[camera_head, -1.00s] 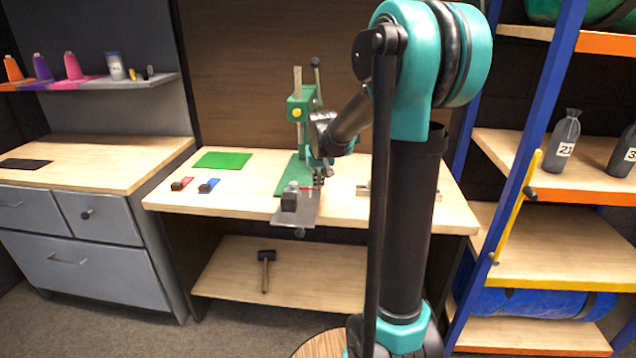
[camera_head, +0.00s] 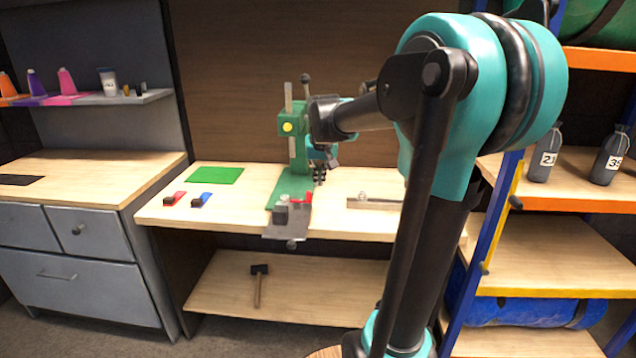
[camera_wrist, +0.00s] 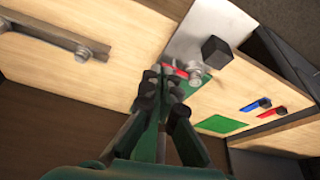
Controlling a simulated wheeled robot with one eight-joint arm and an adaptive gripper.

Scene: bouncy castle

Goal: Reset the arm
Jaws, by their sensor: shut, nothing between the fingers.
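My gripper (camera_head: 319,174) is shut and empty. In the head view it hangs, fingers down, in front of or beside the green press (camera_head: 292,190) on the workbench; the gap between them is hard to judge. In the wrist view my gripper's dark fingertips (camera_wrist: 162,82) are together, with no object between them. My teal and black arm fills the right half of the head view and hides part of the bench and shelving. A grey metal plate with a black block (camera_wrist: 215,50) and a red piece (camera_wrist: 177,70) shows beyond the fingertips in the wrist view.
The workbench (camera_head: 240,220) carries a green mat (camera_head: 216,175), a red item (camera_head: 174,198), a blue item (camera_head: 201,200) and a metal bar (camera_head: 375,204). A mallet (camera_head: 259,283) lies on the lower shelf. Shelving with numbered bags (camera_head: 545,158) stands at the right.

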